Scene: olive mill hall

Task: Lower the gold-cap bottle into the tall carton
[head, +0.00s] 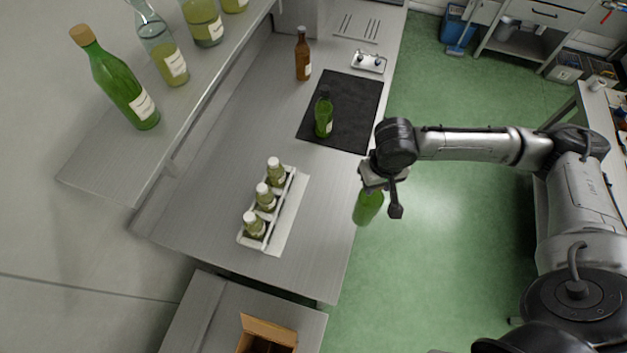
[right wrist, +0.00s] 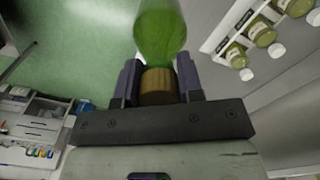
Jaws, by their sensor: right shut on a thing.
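My right gripper (head: 376,188) is shut on a green bottle (head: 367,208), the gold-cap bottle. In the right wrist view the fingers (right wrist: 158,88) close on both sides of its gold cap (right wrist: 158,84), and the green glass (right wrist: 160,35) extends beyond them. In the head view the bottle hangs below the gripper, off the right edge of the bench, over the green floor. An open brown carton (head: 268,330) shows at the bottom edge of the head view, apart from the bottle; its lower part is cut off. My left gripper is not in view.
A white rack (head: 246,238) with several white-capped jars stands on the steel bench (head: 205,215). A dark mat (head: 352,105) bears a green bottle (head: 323,113). A brown bottle (head: 303,55) stands behind. A shelf (head: 92,165) with several bottles overhangs at left.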

